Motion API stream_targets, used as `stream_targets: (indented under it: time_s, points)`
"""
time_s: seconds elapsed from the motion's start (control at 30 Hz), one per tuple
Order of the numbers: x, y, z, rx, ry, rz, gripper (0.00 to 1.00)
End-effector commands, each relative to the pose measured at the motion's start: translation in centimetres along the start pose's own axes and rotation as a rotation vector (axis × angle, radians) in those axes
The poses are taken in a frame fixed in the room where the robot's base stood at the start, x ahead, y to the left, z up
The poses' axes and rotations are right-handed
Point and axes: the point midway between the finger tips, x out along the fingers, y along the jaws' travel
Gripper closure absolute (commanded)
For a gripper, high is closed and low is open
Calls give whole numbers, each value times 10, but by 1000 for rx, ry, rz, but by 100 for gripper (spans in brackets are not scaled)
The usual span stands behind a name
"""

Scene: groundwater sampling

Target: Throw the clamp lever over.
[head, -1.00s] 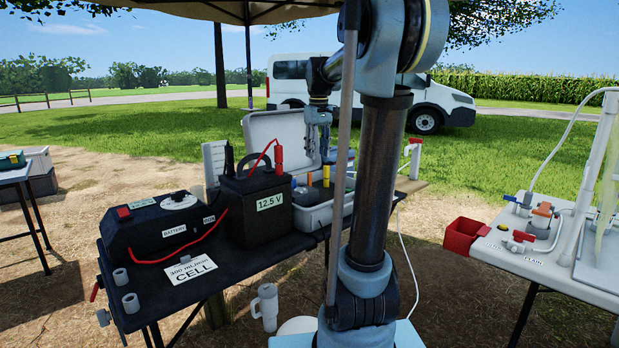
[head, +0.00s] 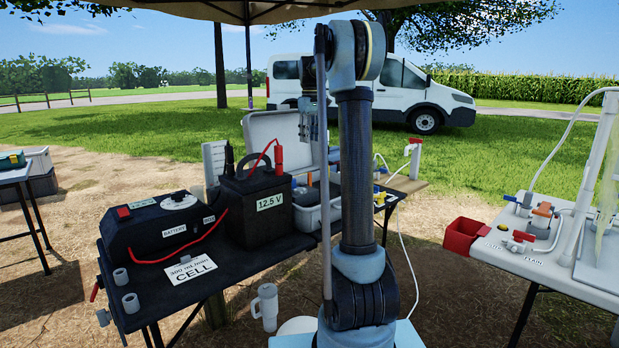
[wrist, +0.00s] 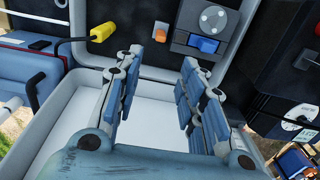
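My gripper (wrist: 161,60) is open and empty in the wrist view, its two blue-grey fingers apart over a pale open tray (wrist: 147,118). A yellow grip (wrist: 103,28) on a bent black rod lies up and left of the fingers, apart from them. I cannot tell whether it is the clamp lever. In the head view my gripper (head: 309,122) hangs in front of the open grey case and is partly hidden by my arm. A small red lever-like part (head: 95,290) sits at the left edge of the black table.
A 12.5 V battery box (head: 257,208), a black pump unit (head: 163,228) and a CELL card (head: 191,268) stand on the black table. A red-handled tap (head: 412,150) is behind. A red bin (head: 464,235) hangs at the white right-hand table.

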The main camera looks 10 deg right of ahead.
Motion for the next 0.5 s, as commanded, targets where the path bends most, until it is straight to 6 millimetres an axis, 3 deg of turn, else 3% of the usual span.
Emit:
stream_targets:
  time_s: [0.5]
  points:
    - [86, 0, 0, 0, 0, 0, 63]
